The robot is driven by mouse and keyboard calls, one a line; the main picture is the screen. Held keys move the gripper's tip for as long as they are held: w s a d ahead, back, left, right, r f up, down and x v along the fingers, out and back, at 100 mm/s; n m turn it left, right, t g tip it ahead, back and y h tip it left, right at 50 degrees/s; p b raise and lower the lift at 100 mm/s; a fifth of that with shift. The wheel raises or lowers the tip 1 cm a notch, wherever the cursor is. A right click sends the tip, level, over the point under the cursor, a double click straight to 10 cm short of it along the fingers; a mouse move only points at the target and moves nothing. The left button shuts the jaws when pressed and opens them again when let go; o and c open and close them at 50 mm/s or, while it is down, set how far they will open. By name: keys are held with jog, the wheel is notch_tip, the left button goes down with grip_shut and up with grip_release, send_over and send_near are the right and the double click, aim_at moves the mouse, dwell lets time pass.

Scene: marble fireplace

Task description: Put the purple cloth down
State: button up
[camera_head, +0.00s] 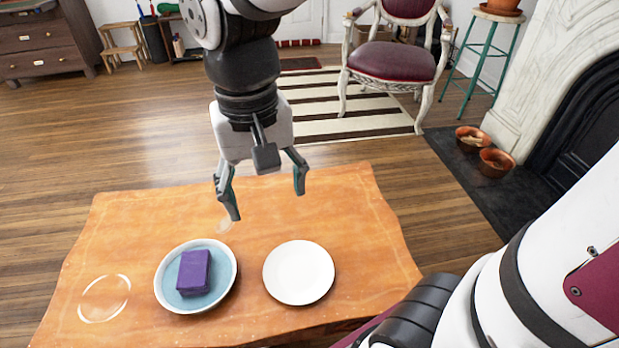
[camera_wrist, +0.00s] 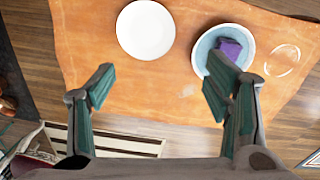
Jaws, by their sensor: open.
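The purple cloth (camera_head: 194,272) is a folded block lying in a light blue bowl (camera_head: 229,287) on the wooden table (camera_head: 240,326). In the wrist view the cloth (camera_wrist: 230,50) sits in the bowl (camera_wrist: 203,46) at the upper right, partly hidden by a finger. My gripper (camera_head: 266,206) is open and empty, above the far side of the table. Its fingertips (camera_wrist: 160,95) point toward the table, and it is apart from the cloth and bowl. A white plate (camera_head: 299,272) lies to the right of the bowl.
A pale ring mark (camera_head: 104,299) shows on the table's left end. Beyond the table are a striped rug (camera_head: 335,110), a red chair (camera_head: 392,62) and copper bowls (camera_head: 495,162) by the fireplace. The table's far middle and right end are bare.

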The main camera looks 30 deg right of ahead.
jog(key=s+d+r+n, duration=0.1)
jog(key=s+d, duration=0.2)
jog(key=s, duration=0.5)
jog(key=s+d+r+n, duration=0.1)
jog(key=s+d, duration=0.2)
jog(key=s, duration=0.6)
jog(key=shift+r, duration=0.2)
jog(key=shift+d, duration=0.1)
jog(key=c, duration=1.1)
jog(key=shift+w, duration=0.1)
jog(key=c, duration=0.4)
jog(key=shift+w+r, duration=0.1)
jog(key=shift+w, duration=0.25)
grip_shut()
jog(key=m+p, duration=0.2)
jog(key=m, duration=0.8)
send_over(193, 268)
notch_tip(193, 268, down, 19)
notch_tip(193, 268, down, 7)
jog(key=b, duration=0.5)
jog(key=shift+r, duration=0.2)
